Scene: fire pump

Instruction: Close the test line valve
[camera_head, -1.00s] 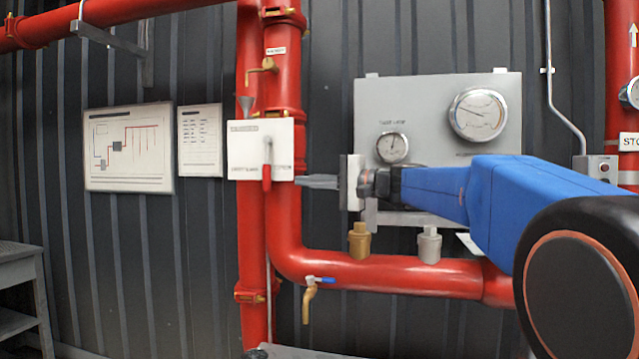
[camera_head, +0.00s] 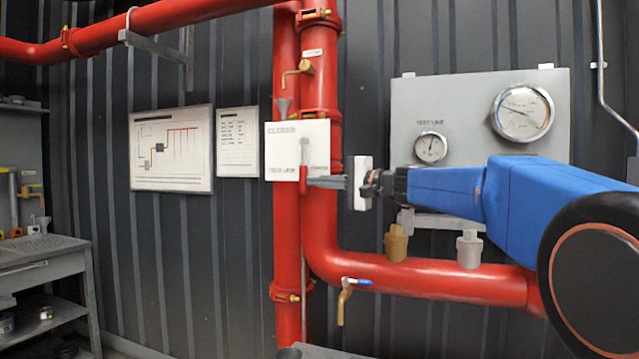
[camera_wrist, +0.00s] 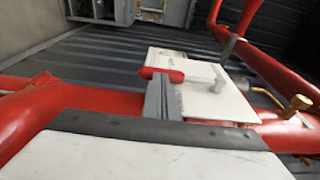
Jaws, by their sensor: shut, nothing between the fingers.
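The test line valve is a white plate (camera_head: 283,151) on the red vertical pipes, with a lever whose red grip (camera_head: 303,181) hangs straight down. "CLOSED" reads at the plate's upper left; a smaller label by the lever is too small to read. My gripper (camera_head: 312,183) comes in from the right with its fingers shut, tips at the red grip's right side. In the wrist view the shut fingers (camera_wrist: 163,100) end at the red grip (camera_wrist: 165,75), which lies across their tips; I cannot tell whether they touch. The metal lever arm (camera_wrist: 205,80) runs from the grip over the plate.
A grey gauge panel (camera_head: 460,100) is behind my arm. Below run a red horizontal pipe (camera_head: 430,275) and a small blue-handled tap (camera_head: 347,288). A brass fitting (camera_head: 304,68) sits above the plate. A grey workbench (camera_head: 40,255) stands at left; the wall between is free below the posters.

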